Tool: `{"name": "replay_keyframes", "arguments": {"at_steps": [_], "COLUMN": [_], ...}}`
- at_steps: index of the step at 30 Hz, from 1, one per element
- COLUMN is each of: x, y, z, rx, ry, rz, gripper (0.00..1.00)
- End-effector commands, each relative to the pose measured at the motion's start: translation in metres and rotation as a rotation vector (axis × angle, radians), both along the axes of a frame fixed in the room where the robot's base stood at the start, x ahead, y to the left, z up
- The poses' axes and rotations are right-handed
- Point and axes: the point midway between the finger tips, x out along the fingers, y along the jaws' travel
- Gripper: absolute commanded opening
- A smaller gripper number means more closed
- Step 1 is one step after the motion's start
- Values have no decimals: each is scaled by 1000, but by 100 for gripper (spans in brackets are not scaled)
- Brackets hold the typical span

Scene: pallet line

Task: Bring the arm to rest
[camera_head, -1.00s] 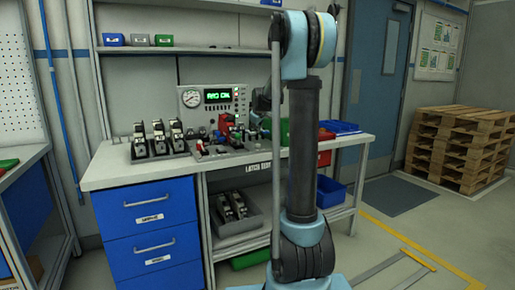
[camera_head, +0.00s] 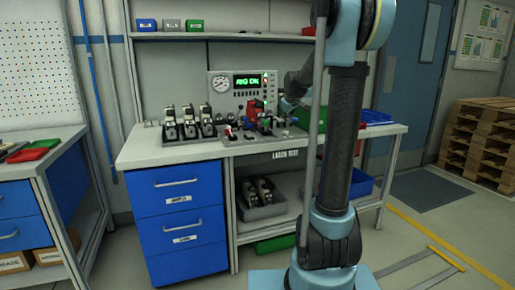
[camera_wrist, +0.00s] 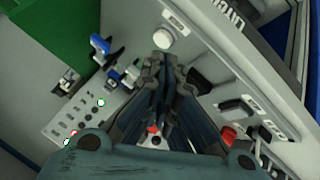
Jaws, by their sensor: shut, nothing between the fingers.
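My gripper (camera_wrist: 164,72) is shut and empty in the wrist view, its dark fingers pressed together above the test bench. In the head view my gripper (camera_head: 287,103) is small and partly hidden by my arm; it hangs over the right part of the bench top, close to the fixture with a red part (camera_head: 255,108). My arm stands upright in front of the bench's right side, its upper end cut off by the picture's top edge. I cannot tell in the head view how high the fingers are above the bench.
The bench (camera_head: 150,152) carries several black-and-white latch units (camera_head: 188,127) and a gauge panel (camera_head: 220,84) reading "RIG OK". A grey bin (camera_head: 262,208) sits on the shelf below. Blue bins (camera_head: 372,117) stand at right. Pallets (camera_head: 480,140) are stacked far right.

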Motion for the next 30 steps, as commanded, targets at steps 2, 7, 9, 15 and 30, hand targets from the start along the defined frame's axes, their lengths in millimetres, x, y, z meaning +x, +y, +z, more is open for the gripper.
{"name": "replay_keyframes", "arguments": {"at_steps": [2, 7, 9, 15, 30], "x": [-33, -99, -126, -202, -382], "y": [-1, -3, -3, -5, -7], "z": [-3, -15, -21, -43, -127], "rx": [24, 75, 95, 147, 251], "ry": [30, 95, 121, 197, 381], "rz": [-29, -94, -123, -205, -429], "gripper": [0, 0, 0, 0, 0]}}
